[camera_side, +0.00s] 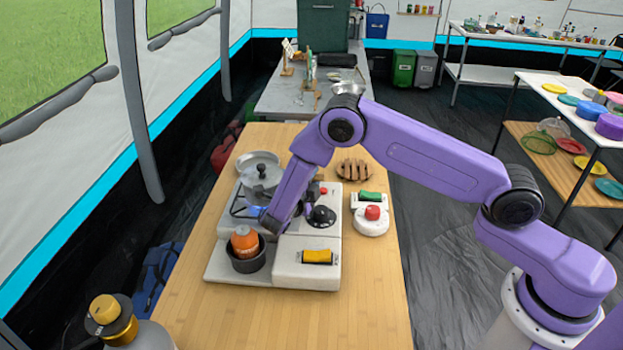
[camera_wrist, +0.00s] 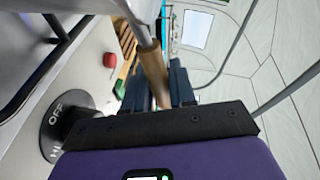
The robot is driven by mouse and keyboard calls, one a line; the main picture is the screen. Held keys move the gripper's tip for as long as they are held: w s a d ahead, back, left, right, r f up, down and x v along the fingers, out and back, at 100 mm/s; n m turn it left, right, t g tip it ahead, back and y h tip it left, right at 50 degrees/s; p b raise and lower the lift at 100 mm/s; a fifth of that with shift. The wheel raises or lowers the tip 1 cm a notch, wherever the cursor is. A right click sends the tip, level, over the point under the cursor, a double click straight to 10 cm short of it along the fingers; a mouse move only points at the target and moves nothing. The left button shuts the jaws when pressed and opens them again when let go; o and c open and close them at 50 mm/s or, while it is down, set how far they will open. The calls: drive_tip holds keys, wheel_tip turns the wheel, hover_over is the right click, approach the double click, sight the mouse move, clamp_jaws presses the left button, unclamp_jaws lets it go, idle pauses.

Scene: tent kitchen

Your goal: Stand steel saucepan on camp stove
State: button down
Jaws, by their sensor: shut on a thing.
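The steel saucepan (camera_side: 262,183) is a grey metal pan at the back left of the camp stove (camera_side: 300,272), by a dark burner grate. I cannot tell whether its base touches the grate. In the wrist view, its grey metal side (camera_wrist: 60,20) fills the top left and its wooden handle (camera_wrist: 153,68) runs between my fingers. My gripper (camera_side: 270,222) reaches down over the stove; the wrist view shows its dark fingers (camera_wrist: 158,88) shut on the handle. My arm hides part of the stove in the side view.
A dark pot (camera_side: 246,263) with an orange item stands at the stove's front left. A black knob marked OFF (camera_wrist: 66,122) is close by my gripper. A scale (camera_side: 371,228) holds a red item. The wooden table's front (camera_side: 290,320) is clear.

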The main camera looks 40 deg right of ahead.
drive_tip(key=shift+f, duration=0.2)
drive_tip(key=c, duration=0.9)
unclamp_jaws()
drive_tip(key=shift+c, duration=0.2)
